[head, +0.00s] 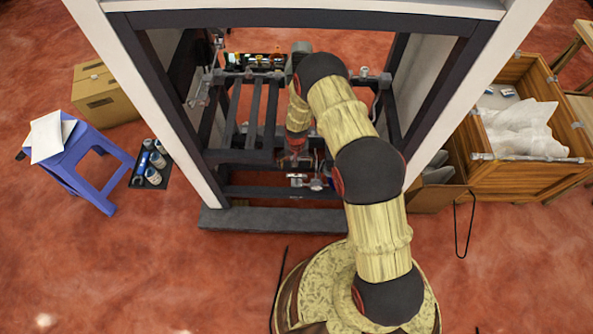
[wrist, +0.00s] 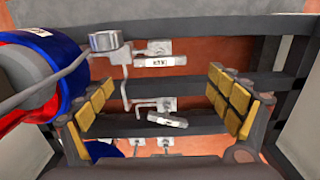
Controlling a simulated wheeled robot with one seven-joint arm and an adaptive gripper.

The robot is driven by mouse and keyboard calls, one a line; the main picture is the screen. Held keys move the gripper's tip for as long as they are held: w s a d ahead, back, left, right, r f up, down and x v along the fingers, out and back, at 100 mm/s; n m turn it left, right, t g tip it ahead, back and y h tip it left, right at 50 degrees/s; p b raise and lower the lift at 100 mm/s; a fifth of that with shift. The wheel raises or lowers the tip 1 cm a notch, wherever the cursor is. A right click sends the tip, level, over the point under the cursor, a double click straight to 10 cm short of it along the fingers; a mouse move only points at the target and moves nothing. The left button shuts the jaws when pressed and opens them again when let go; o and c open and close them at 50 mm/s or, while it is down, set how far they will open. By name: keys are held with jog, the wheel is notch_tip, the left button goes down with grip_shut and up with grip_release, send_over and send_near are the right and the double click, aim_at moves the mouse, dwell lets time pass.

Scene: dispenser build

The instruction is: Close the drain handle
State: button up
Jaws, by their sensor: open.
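My gripper (wrist: 158,92) is open in the wrist view, with yellow-padded fingers spread wide at left and right. A small silver lever handle (wrist: 167,120) on a pipe fitting lies between the fingers, beyond them, and looks untouched. Above it, a second fitting carries a white labelled handle (wrist: 160,62); its label is too small to read. I cannot tell which of these is the drain handle. In the head view my arm reaches into the dark frame, and small fittings (head: 297,180) show low inside it. My fingers are not clear there.
A blue and red cylinder (wrist: 35,75) stands close to the left finger, with a metal cup (wrist: 104,41) and bent rod beside it. Dark crossbars (wrist: 190,86) run behind the fittings. A blue stool (head: 88,160) and wooden crate (head: 530,165) flank the frame.

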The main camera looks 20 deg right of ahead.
jog(key=shift+r, duration=2)
jog(key=shift+s, duration=0.1)
